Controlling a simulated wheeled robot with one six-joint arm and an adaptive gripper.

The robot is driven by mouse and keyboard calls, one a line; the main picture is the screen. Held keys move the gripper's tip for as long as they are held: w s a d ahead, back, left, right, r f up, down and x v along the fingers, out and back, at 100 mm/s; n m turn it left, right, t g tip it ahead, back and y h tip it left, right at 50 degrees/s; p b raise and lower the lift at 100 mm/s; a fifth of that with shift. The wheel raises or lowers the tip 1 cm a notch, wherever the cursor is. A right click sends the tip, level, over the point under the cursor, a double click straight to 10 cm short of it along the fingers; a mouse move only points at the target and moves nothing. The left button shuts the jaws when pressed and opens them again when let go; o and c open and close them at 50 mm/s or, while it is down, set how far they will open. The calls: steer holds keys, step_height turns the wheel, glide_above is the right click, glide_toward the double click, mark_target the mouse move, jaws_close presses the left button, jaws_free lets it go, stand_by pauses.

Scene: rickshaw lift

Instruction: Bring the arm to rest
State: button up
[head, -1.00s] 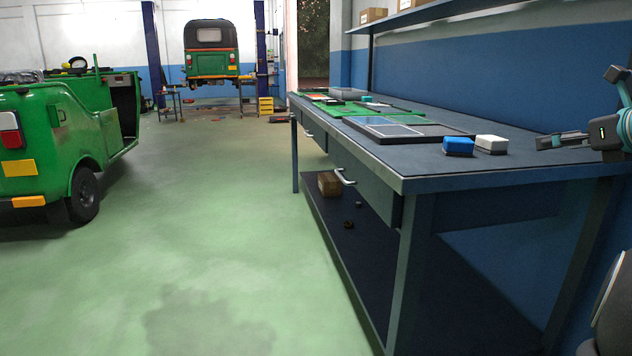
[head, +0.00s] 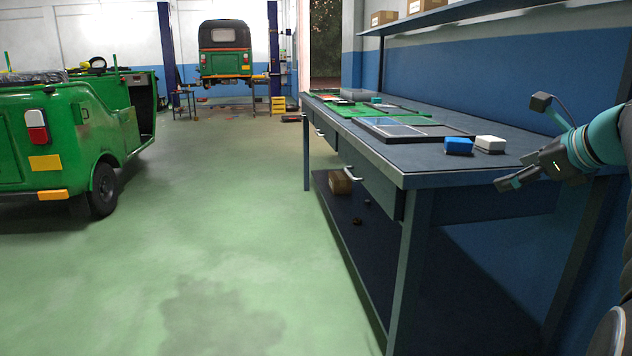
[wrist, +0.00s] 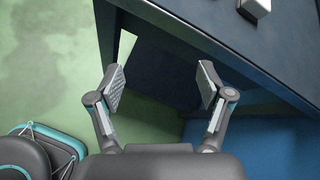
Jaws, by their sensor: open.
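My gripper (head: 512,180) is at the right of the head view, beside the near right end of the workbench (head: 425,178). In the wrist view my gripper (wrist: 160,85) has its two fingers spread wide apart with nothing between them. The bench edge (wrist: 225,50) runs behind the fingers there. I cannot tell from these views how large the gap between the fingers and the bench is.
A blue block (head: 459,146) and a white block (head: 490,144) sit on the bench near its right end. A framed tray (head: 415,130) lies beyond them. A green rickshaw (head: 70,140) stands at left, another (head: 225,50) at the back. The green floor (head: 220,220) between is clear.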

steer(key=s+a+f+n+g+p, duration=0.1)
steer(key=s+a+f+n, duration=0.1)
steer(key=a+n, duration=0.3)
steer(key=s+a+f+n+g+p, duration=0.1)
steer(key=a+f+n, duration=0.1)
steer(key=a, duration=0.5)
steer(key=s+a+f+n+g+h+p, duration=0.1)
steer(key=s+a+f+n, duration=0.6)
steer(key=n, duration=0.3)
steer(key=s+a+f+n+g+h+p, duration=0.1)
steer(key=s+a+f+n+g+p, duration=0.1)
steer(key=s+a+f+n, duration=0.4)
steer(key=s+f+n, duration=0.1)
steer(key=s+n, duration=0.3)
steer(key=n, duration=0.1)
steer(key=shift+s+a+f, duration=0.2)
steer(key=shift+a+f, duration=0.1)
steer(key=shift+a, duration=0.05)
